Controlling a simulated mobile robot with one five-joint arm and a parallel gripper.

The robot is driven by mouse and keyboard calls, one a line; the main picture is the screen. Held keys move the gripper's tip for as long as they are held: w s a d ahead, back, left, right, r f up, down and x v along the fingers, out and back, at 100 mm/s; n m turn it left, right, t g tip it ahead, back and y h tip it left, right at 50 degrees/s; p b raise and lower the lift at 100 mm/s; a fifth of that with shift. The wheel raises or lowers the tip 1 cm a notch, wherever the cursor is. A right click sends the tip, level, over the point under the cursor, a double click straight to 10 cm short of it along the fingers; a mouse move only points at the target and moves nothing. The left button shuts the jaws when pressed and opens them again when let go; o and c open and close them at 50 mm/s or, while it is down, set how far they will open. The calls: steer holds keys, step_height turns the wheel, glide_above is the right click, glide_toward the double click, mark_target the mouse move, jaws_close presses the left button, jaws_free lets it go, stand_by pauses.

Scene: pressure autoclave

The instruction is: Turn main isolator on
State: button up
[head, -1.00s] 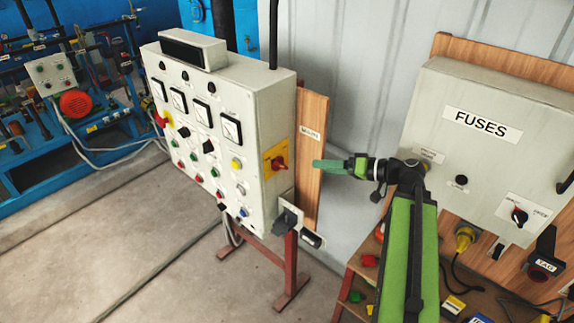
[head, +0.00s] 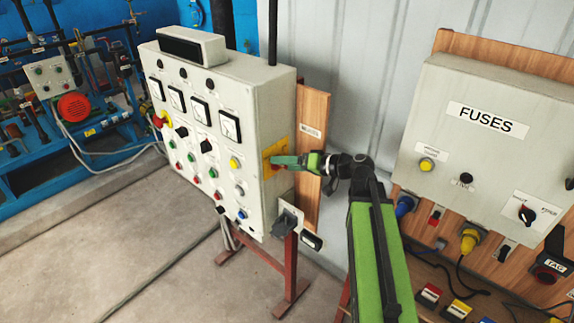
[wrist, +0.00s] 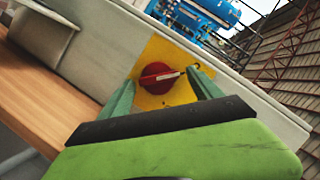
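The main isolator is a round red knob (wrist: 155,88) with a raised bar handle, on a yellow plate (wrist: 160,55). In the wrist view the bar lies nearly level across the picture. The plate (head: 268,151) is on the right side of the grey control cabinet (head: 272,100); there my gripper covers most of the knob. My gripper (head: 277,161) has green fingers pointing left at the plate. In the wrist view my gripper (wrist: 163,88) is open, one finger on each side of the knob. I cannot tell whether the fingers touch it.
A wooden board (head: 311,150) stands behind the cabinet. A grey FUSES box (head: 480,150) on a wooden panel is at the right, with plugs and switches below. A black-handled fitting (head: 286,222) juts out under the isolator. Open concrete floor (head: 120,230) lies at the left.

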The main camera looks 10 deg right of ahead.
steer(key=c, duration=1.3)
steer(key=shift+f, duration=0.1)
steer(key=m+y+b, duration=0.1)
steer(key=m+b, duration=0.1)
steer(key=m+y+b, duration=0.1)
steer(key=m+b, duration=0.2)
steer(key=f+m+y+b, duration=0.1)
steer(key=m+y+b, duration=0.1)
steer(key=b, duration=0.1)
steer(key=shift+w+d+m, duration=0.15)
steer(key=shift+d+m, duration=0.15)
steer(key=m+b, duration=0.2)
steer(key=m+t+y+b, duration=0.1)
steer(key=m+b, duration=0.1)
steer(key=shift+f+m+t, duration=0.2)
steer(key=shift+m+t, duration=0.1)
steer(key=shift+m+t+b, duration=1)
steer(key=shift+m+b, duration=0.2)
steer(key=shift+m, duration=1.4)
